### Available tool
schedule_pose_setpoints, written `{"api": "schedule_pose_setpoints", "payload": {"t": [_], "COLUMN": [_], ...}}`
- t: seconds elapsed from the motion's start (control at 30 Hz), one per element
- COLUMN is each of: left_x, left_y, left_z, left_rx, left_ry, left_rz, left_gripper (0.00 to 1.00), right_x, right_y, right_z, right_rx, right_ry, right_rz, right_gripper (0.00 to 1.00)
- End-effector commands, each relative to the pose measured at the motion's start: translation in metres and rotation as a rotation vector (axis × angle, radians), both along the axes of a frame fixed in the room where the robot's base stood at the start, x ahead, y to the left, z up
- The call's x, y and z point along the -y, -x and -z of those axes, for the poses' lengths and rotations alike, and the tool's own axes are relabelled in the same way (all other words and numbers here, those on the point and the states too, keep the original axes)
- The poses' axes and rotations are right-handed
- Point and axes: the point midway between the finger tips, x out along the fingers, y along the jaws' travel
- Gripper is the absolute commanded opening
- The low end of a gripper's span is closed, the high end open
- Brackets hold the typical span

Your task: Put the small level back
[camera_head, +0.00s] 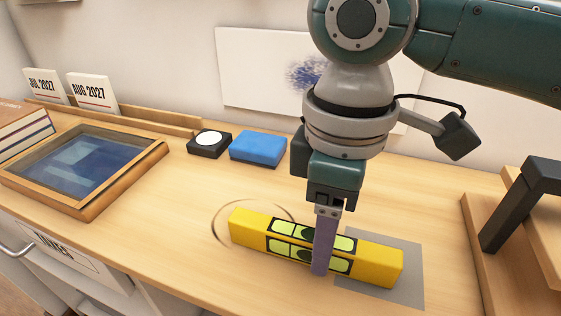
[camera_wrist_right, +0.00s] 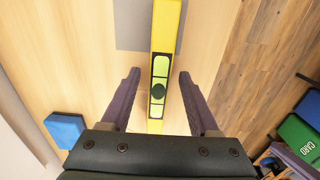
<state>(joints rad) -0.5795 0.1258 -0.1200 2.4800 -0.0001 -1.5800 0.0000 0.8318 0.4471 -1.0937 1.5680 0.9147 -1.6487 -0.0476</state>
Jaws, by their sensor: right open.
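The small level (camera_head: 376,265) is a yellow bar with green vial windows. It lies on the desk, with its right end over a grey rectangle (camera_head: 410,285) in the head view. My right gripper (camera_head: 321,272) points down at the level's middle, one finger in front of its near face. In the right wrist view, the open fingers (camera_wrist_right: 160,74) stand on either side of the level (camera_wrist_right: 166,25), with a gap on each side. The level's far lower part is hidden by the gripper body there. My left gripper is not in view.
A blue block (camera_head: 258,148) and a black block with a white disc (camera_head: 209,143) sit behind the level. A wooden framed tray (camera_head: 150,160) lies at left, and a wooden stand with a black bracket (camera_head: 520,195) is at right. A dark ring mark (camera_head: 215,222) surrounds the level's left end.

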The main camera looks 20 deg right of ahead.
Motion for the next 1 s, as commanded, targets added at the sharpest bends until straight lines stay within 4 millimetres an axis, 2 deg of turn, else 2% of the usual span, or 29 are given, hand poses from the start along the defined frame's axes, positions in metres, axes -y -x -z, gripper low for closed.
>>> {"api": "schedule_pose_setpoints", "payload": {"t": [0.03,0.3,0.53,0.67,0.77,0.87,1.0], "left_x": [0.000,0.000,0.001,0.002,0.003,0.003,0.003], "left_y": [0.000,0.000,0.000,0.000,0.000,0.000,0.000], "left_z": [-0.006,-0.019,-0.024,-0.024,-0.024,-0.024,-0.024], "left_rx": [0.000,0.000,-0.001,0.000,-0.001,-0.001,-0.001], "left_ry": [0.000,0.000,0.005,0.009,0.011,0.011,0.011], "left_rz": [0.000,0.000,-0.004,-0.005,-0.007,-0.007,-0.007], "left_gripper": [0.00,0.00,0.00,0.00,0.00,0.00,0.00], "right_x": [0.000,0.000,0.000,0.000,-0.005,-0.019,-0.049], "right_y": [-0.001,-0.001,-0.001,0.000,0.004,0.015,0.041], "right_z": [-0.013,-0.075,-0.104,-0.108,-0.103,-0.088,-0.061], "right_rx": [0.003,0.003,0.002,0.000,0.000,0.010,0.049], "right_ry": [-0.002,-0.003,-0.001,-0.001,-0.016,-0.072,-0.215], "right_rz": [-0.001,0.000,0.001,0.001,-0.002,-0.005,0.047], "right_gripper": [0.62,0.62,0.62,0.62,0.62,0.62,0.62]}}
